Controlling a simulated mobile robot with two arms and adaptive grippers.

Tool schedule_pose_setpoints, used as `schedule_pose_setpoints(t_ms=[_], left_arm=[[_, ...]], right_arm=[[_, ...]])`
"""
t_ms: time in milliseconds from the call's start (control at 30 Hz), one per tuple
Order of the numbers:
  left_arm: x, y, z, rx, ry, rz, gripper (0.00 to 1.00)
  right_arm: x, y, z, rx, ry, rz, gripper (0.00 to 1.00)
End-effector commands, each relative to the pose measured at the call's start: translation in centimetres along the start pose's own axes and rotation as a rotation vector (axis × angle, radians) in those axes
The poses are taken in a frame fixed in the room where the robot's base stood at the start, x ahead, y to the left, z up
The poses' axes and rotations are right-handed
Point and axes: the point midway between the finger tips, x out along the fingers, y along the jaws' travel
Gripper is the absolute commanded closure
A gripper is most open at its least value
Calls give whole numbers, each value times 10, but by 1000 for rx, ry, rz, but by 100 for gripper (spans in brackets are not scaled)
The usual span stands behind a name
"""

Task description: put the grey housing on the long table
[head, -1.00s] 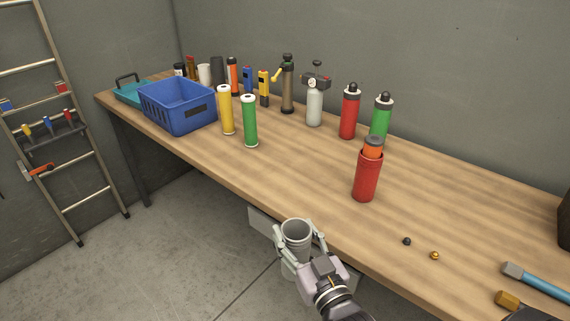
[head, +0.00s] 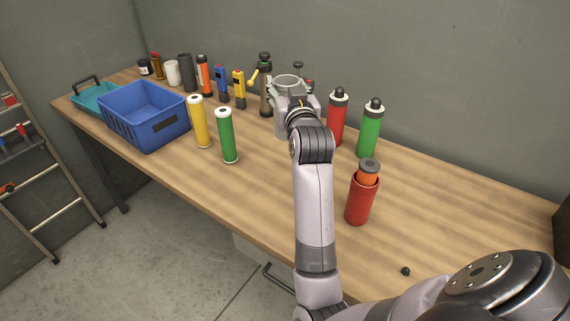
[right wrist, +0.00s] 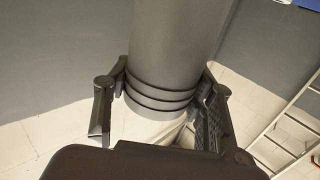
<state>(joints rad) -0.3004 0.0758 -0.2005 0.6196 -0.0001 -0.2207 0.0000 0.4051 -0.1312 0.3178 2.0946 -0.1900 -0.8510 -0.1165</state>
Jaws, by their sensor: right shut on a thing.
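The grey housing (head: 287,81) is an open-topped round cup, held upright between the fingers of my right gripper (head: 292,95). In the right wrist view the housing (right wrist: 175,50) is a grey cylinder with ridges near one end, and the gripper (right wrist: 160,110) has a finger on each side of it. In the head view it overlaps the far middle of the long table (head: 268,185); its height above the top is hard to tell. My arm and the gripper hide part of the table and a silver bottle behind. My left gripper is not in view.
A red holder with an orange cartridge (head: 362,195) stands right of my arm. Red (head: 337,120) and green bottles (head: 370,132) stand behind it. Yellow (head: 200,125) and green tubes (head: 227,138) and a blue crate (head: 140,120) are left. The table's front middle is clear.

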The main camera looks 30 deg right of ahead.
Motion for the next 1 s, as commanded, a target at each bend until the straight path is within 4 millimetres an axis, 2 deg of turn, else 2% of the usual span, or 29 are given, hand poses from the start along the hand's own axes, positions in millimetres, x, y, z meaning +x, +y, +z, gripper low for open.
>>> schedule_pose_setpoints(t_ms=[33, 133, 400, 500, 633, 900, 1000], left_arm=[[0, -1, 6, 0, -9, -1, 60], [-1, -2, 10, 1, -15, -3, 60], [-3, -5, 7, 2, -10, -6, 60], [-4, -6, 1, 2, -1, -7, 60], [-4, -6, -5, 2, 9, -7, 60], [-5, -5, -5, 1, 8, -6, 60], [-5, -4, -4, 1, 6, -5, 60]], right_arm=[[-1, 0, 16, -1, -9, -1, 100], [-1, 0, 43, -1, -9, -2, 100], [-1, -1, 113, 0, -7, -2, 100], [-1, 0, 130, 1, -4, -1, 100], [-1, 0, 140, 1, 1, -1, 100], [-1, 0, 176, 1, -3, -1, 100], [-1, 0, 184, 1, 0, 0, 100]])
